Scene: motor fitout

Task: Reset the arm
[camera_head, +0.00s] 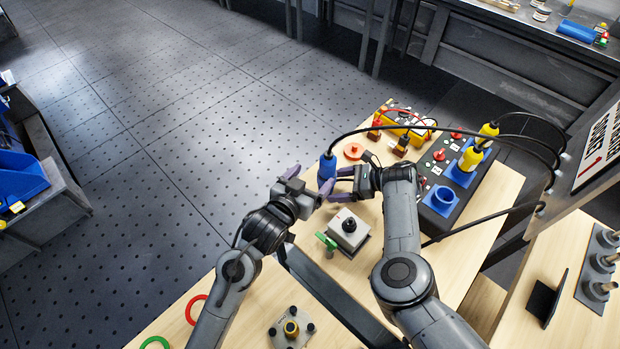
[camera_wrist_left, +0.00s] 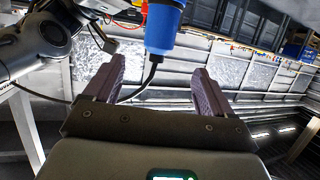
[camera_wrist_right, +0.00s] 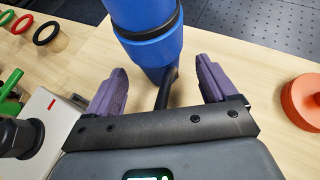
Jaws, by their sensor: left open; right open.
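My left gripper (camera_head: 309,180) is open in the middle of the head view, above the near bench's left edge. A blue cylindrical tool (camera_head: 327,166) with a dark cable is close to both grippers. In the right wrist view the blue tool (camera_wrist_right: 150,42) is just beyond the parted fingertips, its dark end reaching between them. I cannot tell whether it touches either gripper.
A grey block with a black knob (camera_head: 348,226) sits below the grippers. A dark panel (camera_head: 440,205) with yellow tools and blue holders stands right. An orange disc (camera_head: 353,151) lies behind. Red (camera_head: 196,309) and green (camera_head: 155,343) rings lie front left. Cables arch over the right side.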

